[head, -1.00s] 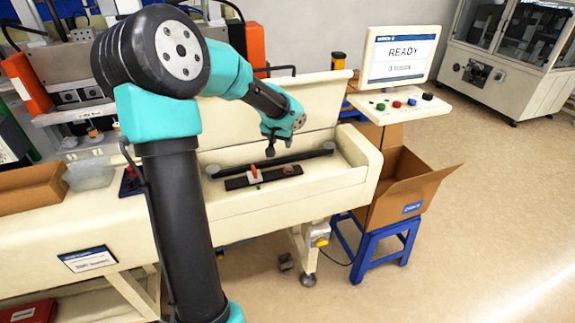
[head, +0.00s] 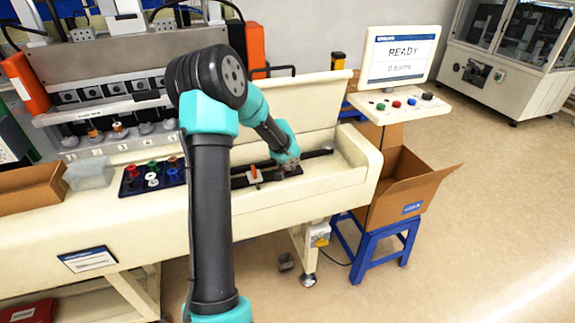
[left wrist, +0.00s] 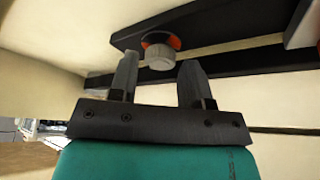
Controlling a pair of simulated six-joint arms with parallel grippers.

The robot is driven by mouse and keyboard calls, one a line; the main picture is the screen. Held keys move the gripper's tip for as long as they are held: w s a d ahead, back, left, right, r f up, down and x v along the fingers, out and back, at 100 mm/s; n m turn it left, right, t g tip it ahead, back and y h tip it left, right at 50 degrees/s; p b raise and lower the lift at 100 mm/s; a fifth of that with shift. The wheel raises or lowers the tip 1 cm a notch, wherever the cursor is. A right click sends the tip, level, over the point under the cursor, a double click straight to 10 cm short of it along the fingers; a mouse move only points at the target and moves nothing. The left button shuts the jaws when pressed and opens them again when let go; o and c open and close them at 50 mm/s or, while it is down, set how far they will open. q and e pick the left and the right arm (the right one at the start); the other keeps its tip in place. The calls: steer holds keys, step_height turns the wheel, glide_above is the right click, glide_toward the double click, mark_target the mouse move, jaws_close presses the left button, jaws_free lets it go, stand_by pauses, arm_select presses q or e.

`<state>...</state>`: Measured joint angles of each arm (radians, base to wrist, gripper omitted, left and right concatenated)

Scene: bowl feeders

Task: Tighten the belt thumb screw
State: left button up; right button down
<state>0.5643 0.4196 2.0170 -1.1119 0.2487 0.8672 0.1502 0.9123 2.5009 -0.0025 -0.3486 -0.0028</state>
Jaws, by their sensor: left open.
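The belt thumb screw (left wrist: 161,57) is a grey ribbed knob with an orange-red ring behind it, on a dark bar in the left wrist view. My left gripper (left wrist: 159,66) is open, with its two dark fingers on either side of the knob in that view. I cannot tell whether they touch it. My right gripper is not in view.
The cream trough (head: 330,185) surrounds the belt. A tray of coloured spools (head: 152,181) lies left of my arm. An open cardboard box (head: 400,190) stands on a blue stool at the right.

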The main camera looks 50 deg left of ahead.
arm_select(q)
steer(key=shift+w+f, duration=0.1)
steer(key=shift+f, duration=0.25)
steer(key=c, duration=0.6)
steer(key=shift+c, duration=0.2)
